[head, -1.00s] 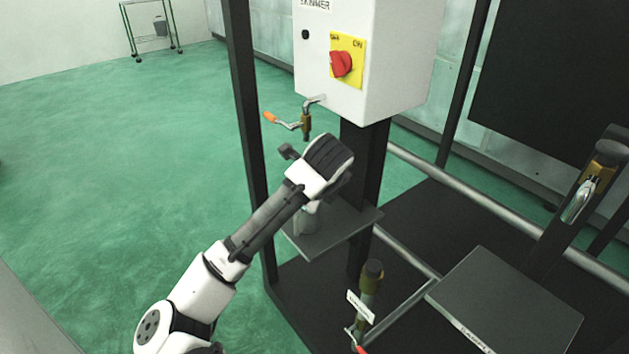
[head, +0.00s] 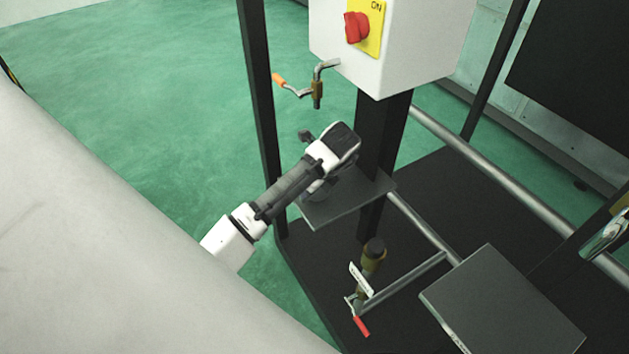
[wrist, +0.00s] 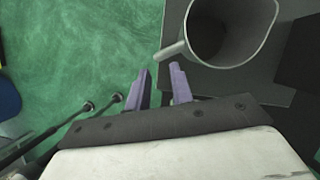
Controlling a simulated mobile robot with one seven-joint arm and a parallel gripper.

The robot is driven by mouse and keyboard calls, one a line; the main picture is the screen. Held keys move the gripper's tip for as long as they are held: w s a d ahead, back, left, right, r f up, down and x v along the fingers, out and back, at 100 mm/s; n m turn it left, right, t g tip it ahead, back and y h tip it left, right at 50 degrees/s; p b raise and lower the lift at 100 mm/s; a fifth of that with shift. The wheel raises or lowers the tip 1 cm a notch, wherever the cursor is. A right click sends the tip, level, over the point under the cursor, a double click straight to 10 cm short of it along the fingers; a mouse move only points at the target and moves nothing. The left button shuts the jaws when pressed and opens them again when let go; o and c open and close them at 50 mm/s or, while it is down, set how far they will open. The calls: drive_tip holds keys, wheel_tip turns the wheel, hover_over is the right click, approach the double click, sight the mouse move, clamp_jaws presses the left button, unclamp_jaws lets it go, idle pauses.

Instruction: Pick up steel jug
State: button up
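The steel jug (wrist: 236,62) is grey, open at the top, and stands on a small dark shelf (wrist: 172,22) in the wrist view. Its handle (wrist: 174,51) points toward my gripper (wrist: 160,70). My gripper is open, with its two purple-grey fingers apart and the handle just beyond their tips. I see nothing between the fingers. In the head view the shelf (head: 345,207) is below the tap, and the end of my arm hides most of the jug.
A tap (head: 317,93) with an orange-tipped lever hangs above the shelf. A white box (head: 420,45) with a red switch (head: 356,27) is above. A dark post (head: 262,110) stands left of the shelf. A lower valve (head: 370,262) and a flat grey plate (head: 490,300) are at right.

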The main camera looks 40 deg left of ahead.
sight(319, 195)
drive_tip(key=p+x, duration=0.1)
drive_tip(key=x, duration=0.4)
drive_tip(key=shift+a+f, duration=0.15)
drive_tip(key=shift+f, duration=0.2)
drive_tip(key=shift+c, duration=0.4)
clamp_jaws()
